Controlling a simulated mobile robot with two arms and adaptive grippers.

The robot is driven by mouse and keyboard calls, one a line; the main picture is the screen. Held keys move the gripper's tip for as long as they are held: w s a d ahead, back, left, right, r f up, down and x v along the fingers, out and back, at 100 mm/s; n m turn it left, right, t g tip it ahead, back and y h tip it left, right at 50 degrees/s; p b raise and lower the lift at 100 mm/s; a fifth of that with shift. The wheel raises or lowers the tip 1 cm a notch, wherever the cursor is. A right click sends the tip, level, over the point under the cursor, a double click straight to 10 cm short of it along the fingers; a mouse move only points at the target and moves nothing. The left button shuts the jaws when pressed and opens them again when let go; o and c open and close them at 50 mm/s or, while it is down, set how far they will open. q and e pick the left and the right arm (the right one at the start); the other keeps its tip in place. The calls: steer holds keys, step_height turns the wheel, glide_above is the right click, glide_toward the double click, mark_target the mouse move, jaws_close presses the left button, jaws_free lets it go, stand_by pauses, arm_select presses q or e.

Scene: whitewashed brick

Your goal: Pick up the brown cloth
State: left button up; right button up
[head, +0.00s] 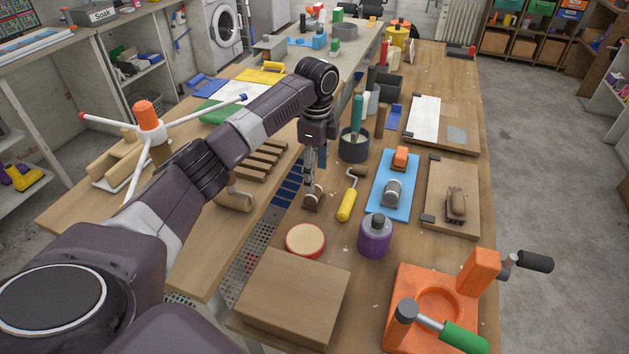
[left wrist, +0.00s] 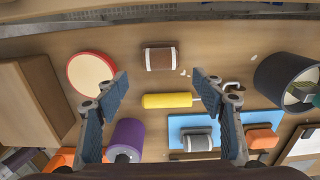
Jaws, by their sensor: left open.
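A small brown bundle with pale end bands, which looks like the brown cloth (head: 312,200), lies on the right-hand workbench (head: 285,216). It also shows whole in the left wrist view (left wrist: 160,58), at the upper middle. My left gripper (head: 315,177) points down above the bench, close to the bundle in the head view and partly covering it. The bundle lies a little beyond the line of the fingertips there. My right gripper is not in view.
Near the bundle are a yellow-handled tool (head: 347,206), a red-rimmed round disc (head: 305,240), a purple jar (head: 374,238) and a dark pot (head: 354,147). A brown box (head: 292,297) and an orange vise-like device (head: 430,310) stand nearer. A gap separates the benches.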

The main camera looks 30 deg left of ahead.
mark_target(313, 196)
arm_select(q)
steer(key=shift+w+a+f, duration=0.1)
steer(key=shift+w+a, duration=0.05)
steer(key=shift+w, duration=0.1)
steer(key=shift+f, duration=0.3)
steer(key=shift+s+f, duration=0.15)
steer(key=shift+f, duration=0.6)
steer(key=f, duration=0.1)
steer(key=f+p, duration=0.1)
steer(key=f, duration=0.2)
steer(key=shift+s+a+f+p, duration=0.15)
steer(key=shift+a+f+p, duration=0.15)
steer(key=shift+p, duration=0.05)
steer(key=shift+f, duration=0.35)
steer(key=shift+c, duration=0.3)
steer(key=c, duration=1.2)
